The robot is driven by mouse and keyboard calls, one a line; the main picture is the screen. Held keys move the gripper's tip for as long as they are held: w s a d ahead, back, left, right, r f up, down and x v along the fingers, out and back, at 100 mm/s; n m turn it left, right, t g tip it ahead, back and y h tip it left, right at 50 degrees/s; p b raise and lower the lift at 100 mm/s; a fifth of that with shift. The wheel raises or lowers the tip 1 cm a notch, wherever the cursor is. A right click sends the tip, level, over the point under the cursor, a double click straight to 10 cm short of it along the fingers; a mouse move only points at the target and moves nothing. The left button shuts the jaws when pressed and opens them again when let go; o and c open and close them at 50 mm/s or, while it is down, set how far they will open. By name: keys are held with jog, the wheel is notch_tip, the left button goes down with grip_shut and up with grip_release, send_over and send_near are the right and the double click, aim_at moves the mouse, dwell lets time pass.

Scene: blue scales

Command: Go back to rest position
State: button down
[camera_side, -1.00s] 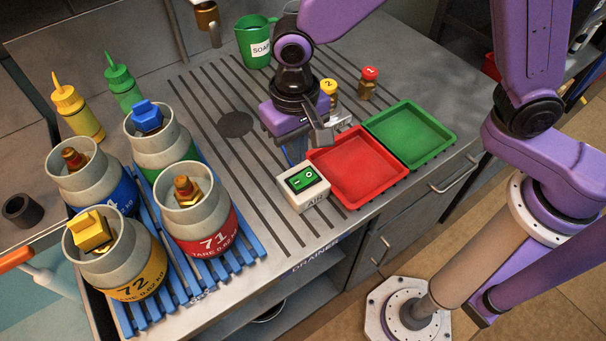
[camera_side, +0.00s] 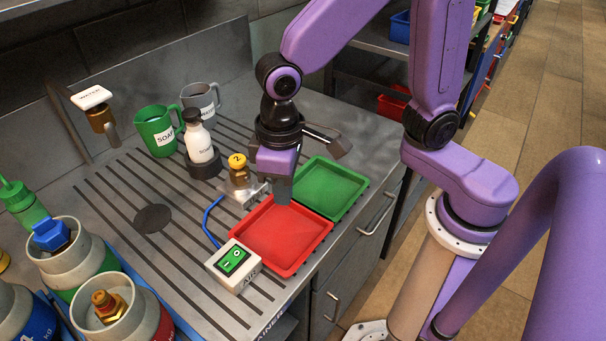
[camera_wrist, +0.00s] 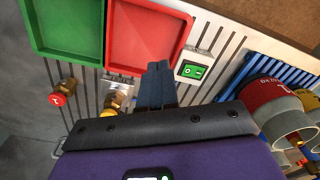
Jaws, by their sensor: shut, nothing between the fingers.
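My gripper (camera_side: 283,195) points down with its fingers together and holds nothing. In the side view its fingertips overlap the back edge of the red tray (camera_side: 280,240); the height of the gap is hard to judge. In the wrist view the shut fingertips (camera_wrist: 158,72) show just below the edge of the red tray (camera_wrist: 145,35), with the green tray (camera_wrist: 65,25) to the left. The switch box (camera_side: 234,263) marked AIR stands in front of the red tray and shows its green switch in the wrist view (camera_wrist: 194,70).
A yellow-capped brass fitting (camera_side: 238,170) stands close left of my gripper. A red-capped fitting (camera_wrist: 60,95) shows only in the wrist view. A soap bottle (camera_side: 200,145), green jug (camera_side: 158,130) and grey jug (camera_side: 200,100) stand behind. Gas cylinders (camera_side: 105,300) stand at front left.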

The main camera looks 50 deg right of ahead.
jog(key=s+d+r+n, duration=0.2)
jog(key=s+d+n, duration=0.5)
jog(key=s+d, duration=0.4)
jog(key=d, duration=0.3)
jog(key=shift+s+d, duration=0.15)
jog(key=shift+d, duration=0.2)
